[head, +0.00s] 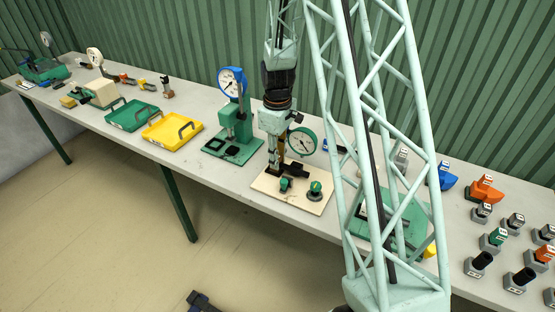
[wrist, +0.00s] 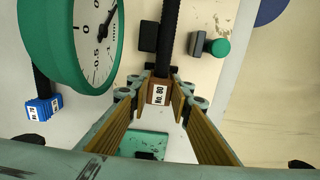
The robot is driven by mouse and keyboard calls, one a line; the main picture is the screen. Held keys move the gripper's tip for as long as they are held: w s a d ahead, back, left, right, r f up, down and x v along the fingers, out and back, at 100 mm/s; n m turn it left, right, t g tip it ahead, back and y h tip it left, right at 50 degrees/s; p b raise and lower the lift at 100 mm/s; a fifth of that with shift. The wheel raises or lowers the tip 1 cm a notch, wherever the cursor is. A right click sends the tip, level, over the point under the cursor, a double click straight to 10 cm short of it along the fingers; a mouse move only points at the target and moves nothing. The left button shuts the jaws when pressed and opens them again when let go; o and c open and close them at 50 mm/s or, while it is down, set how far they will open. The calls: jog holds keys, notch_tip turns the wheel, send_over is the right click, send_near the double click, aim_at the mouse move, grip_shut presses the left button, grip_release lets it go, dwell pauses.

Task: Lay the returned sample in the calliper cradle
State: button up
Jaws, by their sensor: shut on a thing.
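My gripper (head: 276,168) is shut on the sample, a brown block (wrist: 158,91) with a white label reading "No. 80", held between the two tan-padded fingers. A black ribbed length (wrist: 168,35) extends beyond the block in the wrist view; I cannot tell whether it is joined to it. In the head view my gripper is over the left part of a pale board (head: 315,206), which carries a green-rimmed dial gauge (head: 302,141) and a dark fixture (head: 296,170); this looks like the calliper station. The gauge (wrist: 95,40) fills the wrist view's upper left. Contact with the cradle is unclear.
Two green knobs (head: 285,184) (head: 316,187) stand on the board's front. A green stand with a blue dial (head: 231,83) is to the left, then yellow (head: 172,131) and green (head: 131,114) trays. Several small tagged samples (head: 497,237) stand at right.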

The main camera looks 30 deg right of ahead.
jog(key=shift+f+b, duration=0.3)
jog(key=shift+f, duration=0.25)
dwell(0.9)
jog(key=o, duration=1.1)
jog(key=shift+r+p, duration=1.8)
jog(key=shift+r, duration=2.2)
notch_tip(320, 180, up, 12)
dwell(0.7)
